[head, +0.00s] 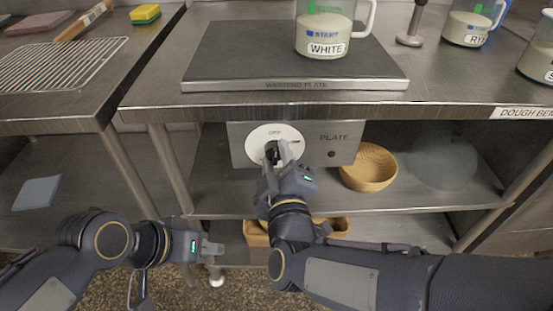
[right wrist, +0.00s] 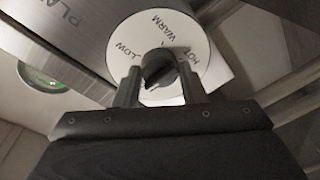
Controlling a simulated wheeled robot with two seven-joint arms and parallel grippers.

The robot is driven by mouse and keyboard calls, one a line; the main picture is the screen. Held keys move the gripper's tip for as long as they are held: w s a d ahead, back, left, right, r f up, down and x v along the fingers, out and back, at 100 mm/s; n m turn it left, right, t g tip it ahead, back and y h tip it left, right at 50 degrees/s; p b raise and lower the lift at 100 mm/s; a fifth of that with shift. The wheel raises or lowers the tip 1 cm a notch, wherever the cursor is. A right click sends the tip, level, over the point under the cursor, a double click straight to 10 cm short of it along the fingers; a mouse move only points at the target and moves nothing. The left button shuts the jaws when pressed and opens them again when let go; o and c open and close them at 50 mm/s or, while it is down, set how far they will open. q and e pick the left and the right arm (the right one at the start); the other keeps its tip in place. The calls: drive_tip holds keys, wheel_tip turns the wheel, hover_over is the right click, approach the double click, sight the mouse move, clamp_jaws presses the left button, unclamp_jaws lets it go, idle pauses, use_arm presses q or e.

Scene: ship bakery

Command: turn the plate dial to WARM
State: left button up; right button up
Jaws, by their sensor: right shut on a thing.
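The plate dial is a white disc (head: 253,136) with a dark knob, on a grey panel (head: 344,130) marked PLATE under the bench edge. OFF shows at the top of the disc in the head view. My right gripper (head: 279,152) is shut on the knob. In the right wrist view the knob (right wrist: 160,70) sits between both fingers, and the disc (right wrist: 150,25) shows WARM, LOW and HOT. I cannot tell which mark the knob points to. My left gripper (head: 212,249) hangs low on the left, away from the dial; its jaw opening is unclear.
The warming plate (head: 215,60) on the bench bears a jug marked WHITE (head: 322,30). A dark round lamp (head: 332,154) is on the panel. A wooden bowl (head: 370,168) and a clear dome (head: 440,160) stand on the shelf below. A bench leg (head: 170,165) stands left of the panel.

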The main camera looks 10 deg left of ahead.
drive_tip(key=m+b, duration=0.1)
drive_tip(key=m, duration=0.1)
drive_tip(key=m+b, duration=0.1)
drive_tip(key=m, duration=0.1)
drive_tip(key=shift+f+t, duration=0.2)
drive_tip(key=shift+t, duration=0.1)
drive_tip(key=m+b, duration=0.2)
drive_tip(key=m, duration=0.2)
drive_tip(key=shift+t, duration=0.3)
drive_tip(key=m+b, duration=0.3)
drive_tip(key=shift+f+m, duration=0.1)
drive_tip(key=shift+m, duration=0.3)
drive_tip(key=m+h+b, duration=0.1)
drive_tip(key=m+b, duration=0.2)
drive_tip(key=m, duration=0.2)
drive_tip(key=shift+t, duration=0.4)
drive_tip(key=m+h+b, duration=0.1)
drive_tip(key=m, duration=0.2)
drive_tip(key=shift+b, duration=0.4)
drive_tip(key=m+b, duration=0.1)
drive_tip(key=m, duration=0.2)
drive_tip(key=shift+a, duration=0.1)
drive_tip(key=m+h, duration=0.1)
drive_tip(key=m, duration=0.2)
drive_tip(key=shift+b, duration=0.3)
drive_tip(key=shift+m, duration=1.8)
drive_tip(key=shift+m+h, duration=0.3)
drive_tip(key=shift+h, duration=0.1)
